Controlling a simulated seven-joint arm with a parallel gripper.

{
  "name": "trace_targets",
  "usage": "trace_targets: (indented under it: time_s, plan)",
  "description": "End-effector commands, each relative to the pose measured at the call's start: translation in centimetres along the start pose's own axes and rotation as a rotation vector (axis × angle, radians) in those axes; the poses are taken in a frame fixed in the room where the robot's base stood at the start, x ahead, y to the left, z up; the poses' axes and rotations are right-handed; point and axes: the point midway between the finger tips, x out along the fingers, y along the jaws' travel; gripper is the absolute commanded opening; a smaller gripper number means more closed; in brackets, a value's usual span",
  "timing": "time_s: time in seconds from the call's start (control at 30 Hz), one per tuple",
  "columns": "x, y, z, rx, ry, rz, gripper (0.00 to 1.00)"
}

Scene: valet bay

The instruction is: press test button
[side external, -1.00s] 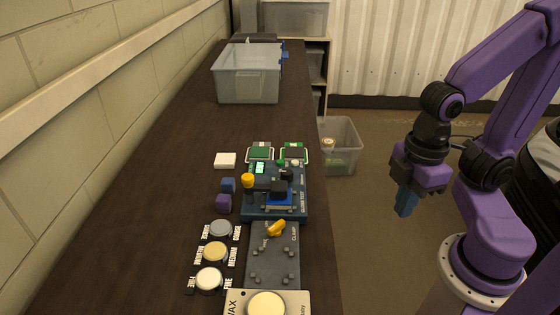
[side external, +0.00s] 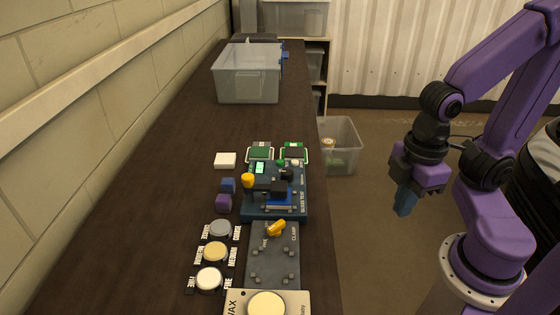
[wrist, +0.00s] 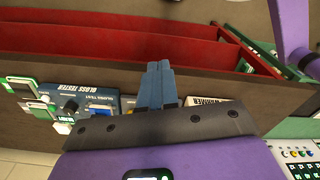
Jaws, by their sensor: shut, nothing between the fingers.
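I cannot read which control is the test button. My gripper (side external: 404,210) hangs to the right of the bench, apart from the tester. Its blue fingers (wrist: 160,68) are together and empty.
A grey clamp plate (side external: 262,262) with a yellow lever is in front of the tester. Several round pads (side external: 215,252), blue and purple cubes and a white block (side external: 225,160) lie to the left. A clear bin (side external: 248,85) stands farther back.

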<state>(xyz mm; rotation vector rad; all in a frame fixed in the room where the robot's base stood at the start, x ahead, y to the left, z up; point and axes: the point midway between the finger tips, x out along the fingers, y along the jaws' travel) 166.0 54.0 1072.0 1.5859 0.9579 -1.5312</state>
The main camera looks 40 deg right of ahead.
Motion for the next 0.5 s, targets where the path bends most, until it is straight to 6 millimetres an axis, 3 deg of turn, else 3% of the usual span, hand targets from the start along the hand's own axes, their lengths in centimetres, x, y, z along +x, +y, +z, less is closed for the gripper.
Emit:
trace_targets:
  time_s: [0.17,0.5]
  plan:
    - [0.1,2.4,-2.0,0.124,0.053,0.059,0.00]
    - [-0.4,13.4,-8.8,0.613,0.329,0.236,0.00]
